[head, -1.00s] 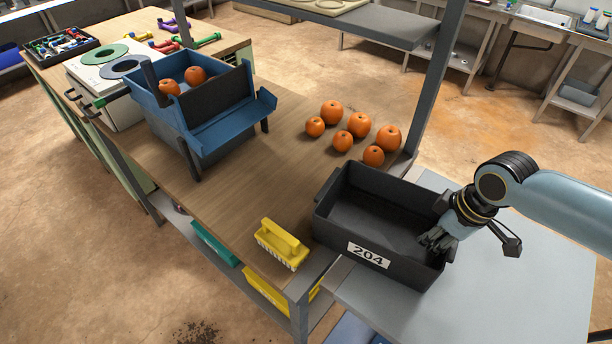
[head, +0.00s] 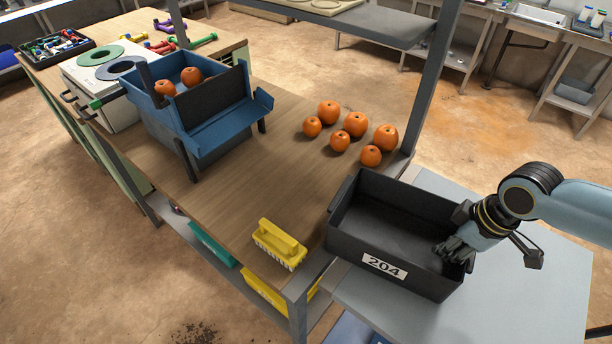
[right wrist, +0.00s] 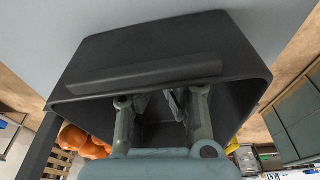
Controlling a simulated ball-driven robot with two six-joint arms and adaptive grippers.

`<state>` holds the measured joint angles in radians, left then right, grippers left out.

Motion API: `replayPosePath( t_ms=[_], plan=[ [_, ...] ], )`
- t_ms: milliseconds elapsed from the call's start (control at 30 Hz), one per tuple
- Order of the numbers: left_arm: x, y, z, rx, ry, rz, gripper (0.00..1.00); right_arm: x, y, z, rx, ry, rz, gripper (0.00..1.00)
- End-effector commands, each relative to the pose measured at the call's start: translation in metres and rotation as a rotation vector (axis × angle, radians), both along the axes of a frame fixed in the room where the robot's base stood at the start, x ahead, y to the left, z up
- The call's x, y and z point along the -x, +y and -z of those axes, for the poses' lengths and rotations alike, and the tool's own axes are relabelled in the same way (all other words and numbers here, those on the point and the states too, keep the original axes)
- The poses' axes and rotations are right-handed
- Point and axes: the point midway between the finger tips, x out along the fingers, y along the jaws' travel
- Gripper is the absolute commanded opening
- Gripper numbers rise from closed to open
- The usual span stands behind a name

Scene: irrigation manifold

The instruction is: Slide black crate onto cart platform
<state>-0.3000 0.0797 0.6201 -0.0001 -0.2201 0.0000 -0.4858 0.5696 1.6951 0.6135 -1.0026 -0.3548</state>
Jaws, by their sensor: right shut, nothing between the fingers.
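The black crate (head: 385,268), labelled 204, is empty and upright. Its right part rests over the grey cart platform (head: 530,295); its left end is at the right edge of the wooden bench (head: 225,215), and the crate hides the seam there. My right gripper (head: 448,250) is shut and empty, with its fingers reaching down inside the crate near the right end wall. In the right wrist view, the crate (right wrist: 150,45) fills the middle, with the gripper fingers (right wrist: 160,105) inside its rim. My left gripper is not in view.
Several oranges (head: 355,124) lie on the bench behind the crate. A yellow brush (head: 279,243) lies left of the crate near the bench edge. A grey upright post (head: 432,85) stands behind the crate. The cart platform is clear to the right.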

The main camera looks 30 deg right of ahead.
Motion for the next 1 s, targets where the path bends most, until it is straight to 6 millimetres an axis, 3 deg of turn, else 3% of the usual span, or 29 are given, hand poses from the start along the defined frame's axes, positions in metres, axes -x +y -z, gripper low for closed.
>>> replayPosePath(
  t_ms=[1000],
  plan=[
    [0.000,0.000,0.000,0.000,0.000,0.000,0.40,0.068,-0.027,0.000,0.001,0.003,0.000,0.00]
  ],
)
